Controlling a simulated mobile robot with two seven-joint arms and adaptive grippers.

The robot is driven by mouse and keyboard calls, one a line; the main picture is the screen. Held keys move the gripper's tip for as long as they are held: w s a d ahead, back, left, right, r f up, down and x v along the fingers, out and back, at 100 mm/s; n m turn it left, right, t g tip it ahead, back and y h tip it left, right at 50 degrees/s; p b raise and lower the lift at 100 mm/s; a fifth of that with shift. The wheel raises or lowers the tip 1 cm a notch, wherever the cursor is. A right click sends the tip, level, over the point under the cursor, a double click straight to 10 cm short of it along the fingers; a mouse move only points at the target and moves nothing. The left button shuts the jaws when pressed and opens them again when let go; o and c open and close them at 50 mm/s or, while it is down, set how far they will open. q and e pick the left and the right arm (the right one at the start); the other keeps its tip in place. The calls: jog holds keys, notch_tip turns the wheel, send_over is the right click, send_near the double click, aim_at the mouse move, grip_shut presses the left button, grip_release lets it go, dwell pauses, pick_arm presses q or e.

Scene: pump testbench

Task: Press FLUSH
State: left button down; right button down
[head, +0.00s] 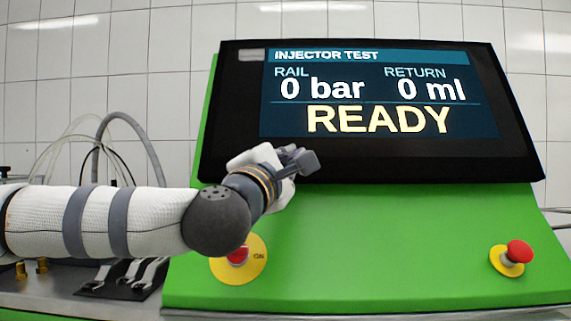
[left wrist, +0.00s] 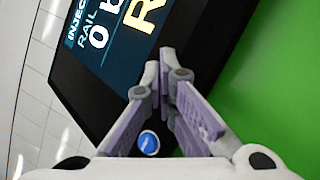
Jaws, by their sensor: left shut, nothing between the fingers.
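The test bench's display (head: 380,95) reads INJECTOR TEST, rail 0 bar, return 0 ml and READY. My left gripper (head: 305,160) is shut and empty, in front of the lower edge of the display's black frame. In the left wrist view its fingers (left wrist: 163,85) point toward the screen's lower edge. A round blue button with a white mark (left wrist: 149,142) shows between the fingers there. I cannot read any FLUSH label, and the blue button does not show in the head view. My right gripper is not in view.
A red knob on a yellow plate (head: 238,257) sits below my left wrist, partly covered by it. A red mushroom button on a yellow base (head: 518,252) is at the right. The green panel (head: 400,240) between them is clear. Hoses (head: 150,150) hang at the left.

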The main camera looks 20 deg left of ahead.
pick_arm(q)
jog(key=shift+w+a+f, duration=0.1)
jog(key=shift+w+f, duration=0.1)
jog(key=shift+w, duration=0.15)
jog(key=shift+w+a+f, duration=0.15)
jog(key=shift+w+f, duration=0.1)
jog(key=shift+w, duration=0.2)
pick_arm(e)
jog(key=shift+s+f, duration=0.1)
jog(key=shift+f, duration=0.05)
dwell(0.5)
pick_arm(q)
jog(key=shift+s+d+r, duration=0.2)
jog(key=shift+s+r, duration=0.2)
jog(key=shift+s, duration=0.4)
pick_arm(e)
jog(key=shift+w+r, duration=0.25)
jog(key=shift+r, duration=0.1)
